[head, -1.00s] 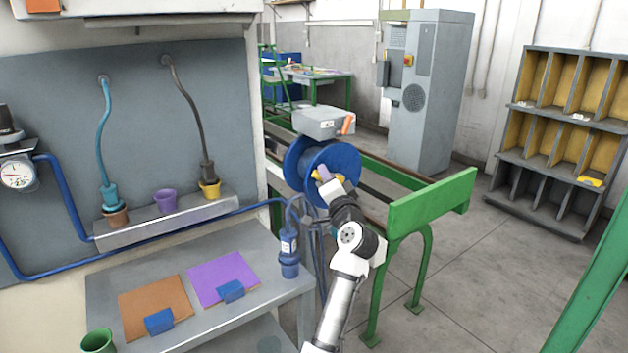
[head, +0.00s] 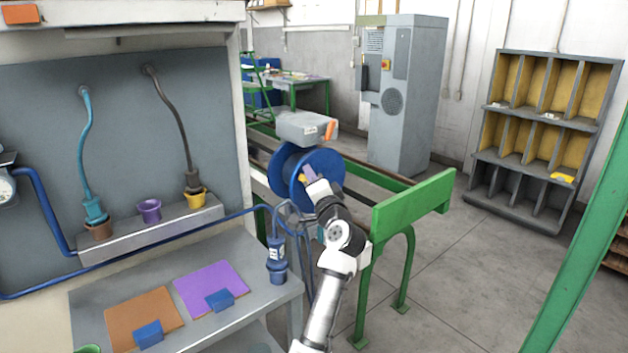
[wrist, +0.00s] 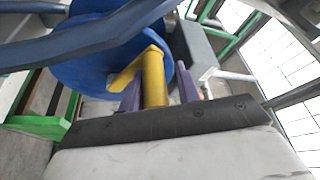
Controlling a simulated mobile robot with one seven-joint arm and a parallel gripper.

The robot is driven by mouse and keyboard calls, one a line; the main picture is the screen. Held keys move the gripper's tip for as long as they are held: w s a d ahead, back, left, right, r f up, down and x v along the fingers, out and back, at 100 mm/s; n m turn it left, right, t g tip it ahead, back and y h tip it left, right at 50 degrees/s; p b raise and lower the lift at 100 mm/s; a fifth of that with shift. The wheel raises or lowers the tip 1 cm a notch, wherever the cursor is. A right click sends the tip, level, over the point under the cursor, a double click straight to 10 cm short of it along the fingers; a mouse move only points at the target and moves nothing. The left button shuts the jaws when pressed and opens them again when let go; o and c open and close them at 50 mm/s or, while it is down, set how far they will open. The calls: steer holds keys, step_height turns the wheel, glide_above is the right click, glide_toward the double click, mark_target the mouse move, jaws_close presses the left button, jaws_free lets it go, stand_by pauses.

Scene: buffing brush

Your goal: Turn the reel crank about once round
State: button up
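The blue reel (head: 330,160) stands at the green frame in the middle of the head view; it also fills the upper part of the wrist view (wrist: 85,65). Its yellow crank shows in the wrist view as a slanted arm and an upright handle (wrist: 153,78). My gripper (wrist: 160,92) has its purple fingers on both sides of this handle and looks shut on it; any thin gap at the right finger is hard to judge. In the head view, my gripper (head: 309,176) is in front of the reel and hides most of the crank (head: 303,179).
A grey box (head: 305,126) sits above the reel. A green beam (head: 415,205) stands just right of my arm. The bench with orange and purple boards (head: 211,287) and a blue bottle-shaped tool (head: 276,255) lie left. Open floor is at the right.

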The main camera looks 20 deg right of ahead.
steer(key=shift+w+a+f, duration=0.25)
steer(key=shift+f, duration=0.3)
steer(key=shift+s+f+b, duration=0.35)
steer(key=shift+s+f, duration=0.05)
steer(key=shift+s, duration=0.1)
steer(key=d+r+b+v, duration=0.1)
steer(key=b+v, duration=0.2)
steer(key=v, duration=1)
steer(key=shift+s+a+r+b, duration=0.15)
steer(key=shift+a+r+b, duration=0.15)
steer(key=shift+b, duration=0.1)
